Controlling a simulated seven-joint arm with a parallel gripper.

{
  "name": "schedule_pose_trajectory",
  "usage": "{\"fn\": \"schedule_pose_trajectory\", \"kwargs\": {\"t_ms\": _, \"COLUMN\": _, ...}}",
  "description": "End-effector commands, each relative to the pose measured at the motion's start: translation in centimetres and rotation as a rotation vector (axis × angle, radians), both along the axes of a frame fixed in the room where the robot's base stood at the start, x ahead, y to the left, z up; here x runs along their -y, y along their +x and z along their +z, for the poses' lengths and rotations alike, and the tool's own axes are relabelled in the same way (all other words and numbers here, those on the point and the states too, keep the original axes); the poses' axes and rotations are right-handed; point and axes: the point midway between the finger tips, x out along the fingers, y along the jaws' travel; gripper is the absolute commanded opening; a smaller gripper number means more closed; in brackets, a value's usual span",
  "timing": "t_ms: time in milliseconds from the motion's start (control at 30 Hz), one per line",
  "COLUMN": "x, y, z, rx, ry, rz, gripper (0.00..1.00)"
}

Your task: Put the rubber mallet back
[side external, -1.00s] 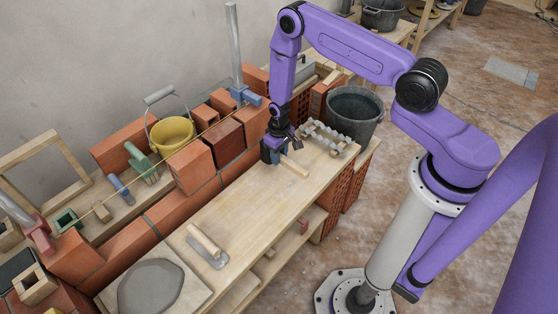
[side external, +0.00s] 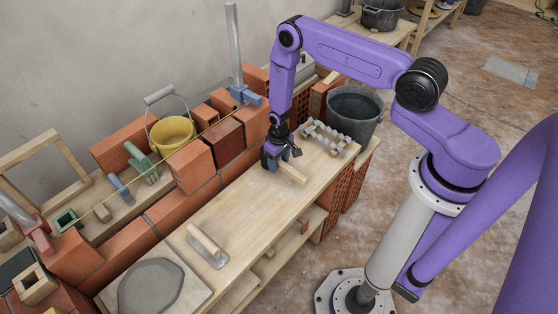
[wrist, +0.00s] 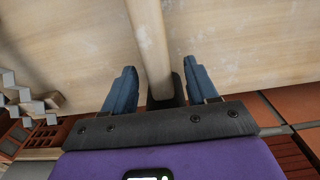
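The rubber mallet lies on the wooden bench top (side external: 200,215), with its pale wooden handle (side external: 294,174) pointing towards the bench's front edge. In the wrist view the handle (wrist: 149,40) runs up from a dark head (wrist: 166,96), which is partly hidden by my gripper's body. My gripper (side external: 280,164) is low over the mallet's head end, pointing down. In the wrist view the blue fingers of my gripper (wrist: 161,84) are apart, one on each side of the mallet, with visible gaps. The side view largely hides the head behind my gripper.
A grey notched rack (side external: 327,138) stands just right of my gripper, with a dark bucket (side external: 354,112) beyond. A brick wall (side external: 228,142) runs along the back with a taut string (side external: 215,122). A trowel (side external: 207,247) lies front left; the middle of the bench is clear.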

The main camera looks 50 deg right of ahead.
Motion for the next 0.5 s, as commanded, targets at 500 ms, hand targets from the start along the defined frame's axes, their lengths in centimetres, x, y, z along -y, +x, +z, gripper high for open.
{"fn": "schedule_pose_trajectory", "kwargs": {"t_ms": 500, "x": 0.0, "y": 0.1, "z": 4.6, "rx": 0.004, "ry": 0.0, "rz": 0.0, "gripper": 0.58}}
